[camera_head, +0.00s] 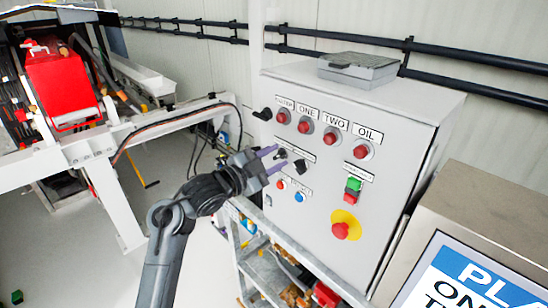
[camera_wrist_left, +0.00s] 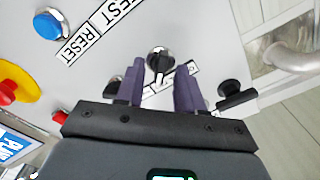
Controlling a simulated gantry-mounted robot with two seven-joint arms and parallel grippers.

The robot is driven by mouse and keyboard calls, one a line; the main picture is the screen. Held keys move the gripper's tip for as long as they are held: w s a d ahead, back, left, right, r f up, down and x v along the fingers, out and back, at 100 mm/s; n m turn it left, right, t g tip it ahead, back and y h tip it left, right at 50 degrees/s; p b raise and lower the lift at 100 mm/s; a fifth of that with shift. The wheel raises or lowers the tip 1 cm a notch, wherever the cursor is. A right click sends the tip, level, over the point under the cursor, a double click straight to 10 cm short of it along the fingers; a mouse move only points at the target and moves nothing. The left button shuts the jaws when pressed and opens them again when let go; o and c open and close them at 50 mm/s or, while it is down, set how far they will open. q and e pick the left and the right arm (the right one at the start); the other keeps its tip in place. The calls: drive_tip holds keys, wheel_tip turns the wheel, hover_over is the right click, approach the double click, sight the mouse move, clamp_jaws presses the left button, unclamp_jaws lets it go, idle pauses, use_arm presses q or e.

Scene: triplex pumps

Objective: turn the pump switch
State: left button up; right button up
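The grey control panel (camera_head: 325,225) faces me in the head view. A small black rotary switch (camera_head: 282,153) sits on it below the row of red lamps, and a second black switch (camera_head: 301,166) is just to its right. My left gripper (camera_head: 274,159) is at the panel with its purple fingers apart. In the left wrist view the open fingers (camera_wrist_left: 160,70) point at a round switch with a black handle (camera_wrist_left: 158,58), which shows between the fingertips. Contact cannot be told. Part of another black switch (camera_wrist_left: 112,88) shows beside one finger. The right gripper is not in view.
Red lamps (camera_head: 331,139) labelled ONE, TWO and OIL line the panel top. A red emergency button (camera_head: 341,231) on yellow is lower down, near a blue button (camera_head: 299,197). A black handle (camera_head: 262,114) sticks out at the panel's left edge. A screen (camera_head: 470,275) stands right.

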use_arm(q)
drive_tip(key=shift+w+d, duration=0.1)
drive_tip(key=shift+d, duration=0.05)
clamp_jaws()
idle(0.4)
